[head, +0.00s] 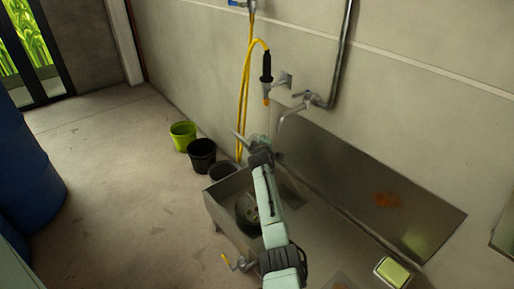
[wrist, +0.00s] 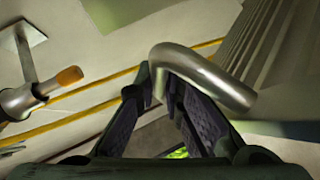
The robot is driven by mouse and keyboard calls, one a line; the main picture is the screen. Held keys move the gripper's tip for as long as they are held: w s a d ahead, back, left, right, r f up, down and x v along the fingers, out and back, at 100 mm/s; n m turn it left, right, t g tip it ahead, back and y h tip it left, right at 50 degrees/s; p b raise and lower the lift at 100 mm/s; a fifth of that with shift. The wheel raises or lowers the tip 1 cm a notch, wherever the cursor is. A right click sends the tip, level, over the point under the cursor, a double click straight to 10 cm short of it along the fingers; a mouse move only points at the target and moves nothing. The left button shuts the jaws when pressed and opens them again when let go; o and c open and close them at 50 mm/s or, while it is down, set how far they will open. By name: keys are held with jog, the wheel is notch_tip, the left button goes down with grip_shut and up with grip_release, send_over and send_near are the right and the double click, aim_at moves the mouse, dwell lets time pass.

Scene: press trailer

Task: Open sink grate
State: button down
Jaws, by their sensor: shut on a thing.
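The sink (head: 222,208) is a grey metal basin against the wall, low in the middle of the head view. My gripper (head: 258,150) is above its far end. In the wrist view my gripper (wrist: 159,84) is closed around one end of a bent metal bar (wrist: 205,75), which looks like the grate's handle. A slatted grey surface (wrist: 272,42), apparently the sink grate, stands steeply at the upper right beside the bar. In the head view a thin pale piece (head: 239,138) by the gripper may be its edge. My arm hides part of the sink.
A tap spout (head: 291,116) and a yellow hose (head: 243,100) with an orange-tipped nozzle (head: 267,80) are close behind the gripper. Green (head: 183,131) and black (head: 202,150) buckets stand left of the sink. A yellow sponge-like block (head: 396,273) is at the lower right.

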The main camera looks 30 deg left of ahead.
jog(key=shift+w+d+r, duration=0.1)
jog(key=shift+w+r, duration=0.3)
jog(key=shift+r, duration=0.05)
jog(key=c, duration=1.7)
grip_release()
jog(key=shift+d+f, duration=0.1)
jog(key=shift+f, duration=0.1)
